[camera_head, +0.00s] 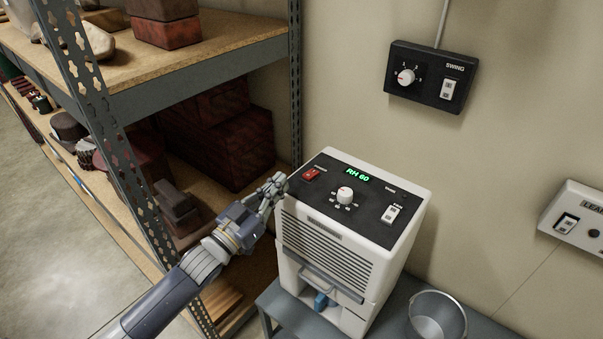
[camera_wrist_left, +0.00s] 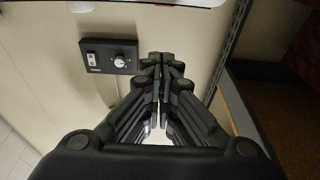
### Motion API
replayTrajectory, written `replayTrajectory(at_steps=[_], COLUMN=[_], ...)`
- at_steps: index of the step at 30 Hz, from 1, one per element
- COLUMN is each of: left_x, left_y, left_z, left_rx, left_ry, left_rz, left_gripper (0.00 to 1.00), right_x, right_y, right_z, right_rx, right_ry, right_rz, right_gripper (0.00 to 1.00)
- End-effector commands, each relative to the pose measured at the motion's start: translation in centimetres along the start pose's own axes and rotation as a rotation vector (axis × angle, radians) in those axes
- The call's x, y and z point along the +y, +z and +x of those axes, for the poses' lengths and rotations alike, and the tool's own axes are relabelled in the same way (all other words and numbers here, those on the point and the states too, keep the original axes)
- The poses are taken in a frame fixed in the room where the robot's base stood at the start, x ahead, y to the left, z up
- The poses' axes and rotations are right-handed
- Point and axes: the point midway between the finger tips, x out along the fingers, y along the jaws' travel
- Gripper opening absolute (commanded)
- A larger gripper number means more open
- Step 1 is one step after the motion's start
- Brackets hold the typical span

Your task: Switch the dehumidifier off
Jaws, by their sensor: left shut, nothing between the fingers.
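The dehumidifier (camera_head: 334,262) is a white box with a black top panel, standing on a grey bench. Its display (camera_head: 357,174) is lit green and reads RH 60. A red switch (camera_head: 311,174) is at the panel's back left, a white dial (camera_head: 345,195) is in the middle and a white rocker switch (camera_head: 390,213) is at the right. My left gripper (camera_head: 276,184) is shut and empty, just left of the panel's left edge near the red switch. Its closed fingers also show in the left wrist view (camera_wrist_left: 161,90). My right gripper is not in view.
A black wall box (camera_head: 432,76) marked SWING has a dial and a switch. A white wall box (camera_head: 577,215) is at the right. A metal bucket (camera_head: 437,316) stands right of the dehumidifier. A metal shelf post (camera_head: 295,85) and loaded shelves are close on the left.

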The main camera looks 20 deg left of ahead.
Motion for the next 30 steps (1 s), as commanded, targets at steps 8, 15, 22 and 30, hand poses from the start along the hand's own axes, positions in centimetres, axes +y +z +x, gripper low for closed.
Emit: replayTrajectory(at_steps=[8, 15, 22, 30], left_x=[0.0, 0.0, 0.0, 0.0], left_y=[0.0, -0.2, -0.3, 0.3], left_z=[0.1, 2.2, 6.1, 10.2], left_rx=[-0.001, 0.002, 0.002, -0.005], left_ry=[-0.001, -0.001, -0.001, -0.002], left_rz=[0.0, -0.001, 0.0, -0.002], left_gripper=[0.0, 0.0, 0.0, 0.0], right_x=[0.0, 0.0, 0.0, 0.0], right_y=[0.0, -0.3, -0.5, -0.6], right_z=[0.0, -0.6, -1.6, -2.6], right_rx=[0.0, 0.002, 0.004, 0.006], right_ry=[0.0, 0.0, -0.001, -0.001], right_rz=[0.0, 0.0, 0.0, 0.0], right_gripper=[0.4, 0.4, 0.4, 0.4])
